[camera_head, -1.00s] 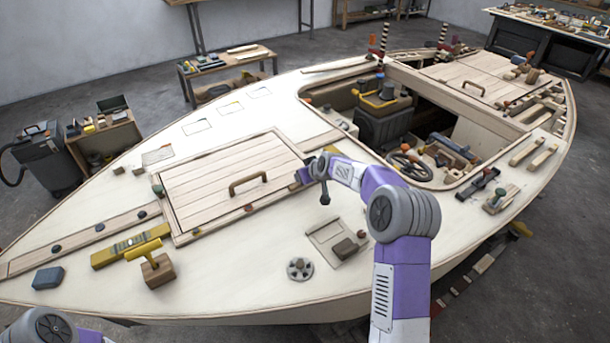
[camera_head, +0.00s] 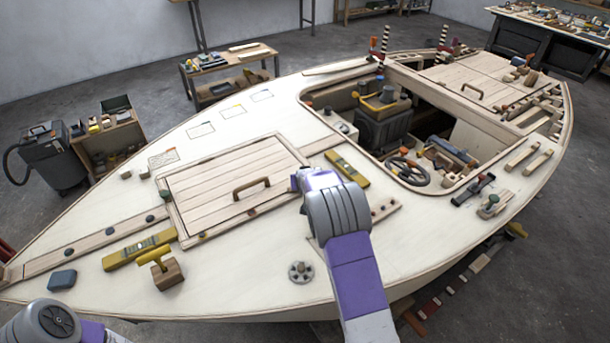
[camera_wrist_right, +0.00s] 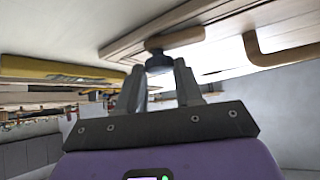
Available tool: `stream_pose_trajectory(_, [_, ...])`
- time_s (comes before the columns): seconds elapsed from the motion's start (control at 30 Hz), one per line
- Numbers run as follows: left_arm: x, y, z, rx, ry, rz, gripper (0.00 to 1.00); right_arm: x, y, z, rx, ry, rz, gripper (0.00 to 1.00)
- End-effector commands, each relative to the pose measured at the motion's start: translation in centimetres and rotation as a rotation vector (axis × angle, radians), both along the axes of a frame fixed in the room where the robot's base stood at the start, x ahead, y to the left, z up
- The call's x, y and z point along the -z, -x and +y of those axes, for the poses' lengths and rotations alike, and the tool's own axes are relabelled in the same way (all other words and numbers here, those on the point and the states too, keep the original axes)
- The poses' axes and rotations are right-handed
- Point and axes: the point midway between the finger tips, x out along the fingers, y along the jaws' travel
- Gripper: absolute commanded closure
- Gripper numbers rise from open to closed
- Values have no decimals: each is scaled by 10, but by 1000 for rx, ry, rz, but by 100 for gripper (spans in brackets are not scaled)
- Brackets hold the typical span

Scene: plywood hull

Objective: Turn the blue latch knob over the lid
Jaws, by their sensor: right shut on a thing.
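The lid (camera_head: 225,185) is a pale planked panel with a brown handle (camera_head: 252,187); the handle also shows in the right wrist view (camera_wrist_right: 280,55). In that view my right gripper (camera_wrist_right: 159,72) is shut on the dark blue latch knob (camera_wrist_right: 158,62), one finger on each side. A wooden latch bar (camera_wrist_right: 178,37) at the knob points toward the handle side; I cannot tell how far it overlaps the lid. In the head view my right arm hides the knob and the gripper at the lid's right edge. My left gripper is out of view; only its arm shows bottom left.
A yellow level (camera_head: 347,168) lies right of the lid. Another (camera_head: 140,249) lies at its front left, beside a wooden block with a yellow T-handle (camera_head: 162,270). A round metal fitting (camera_head: 300,271) sits on the front deck. The cockpit opening (camera_head: 400,140) is beyond.

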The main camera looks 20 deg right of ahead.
Motion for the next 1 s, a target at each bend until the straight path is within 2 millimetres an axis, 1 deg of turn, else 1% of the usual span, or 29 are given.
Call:
stream_pose_trajectory(0.03, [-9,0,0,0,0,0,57,-3,-1,5,28,7,4,95])
stream_pose_trajectory(0.1, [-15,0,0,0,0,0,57,-3,-2,6,83,8,3,95])
stream_pose_trajectory(0.3, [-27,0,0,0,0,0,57,-2,-4,9,256,10,2,95])
stream_pose_trajectory(0.4, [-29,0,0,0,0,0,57,-1,-5,10,351,11,0,95])
stream_pose_trajectory(0.57, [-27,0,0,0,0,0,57,1,-8,12,504,8,-1,95])
stream_pose_trajectory(0.7, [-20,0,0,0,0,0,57,2,-10,13,636,4,-3,95])
stream_pose_trajectory(1.0, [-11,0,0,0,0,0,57,2,-12,14,822,-3,-2,95])
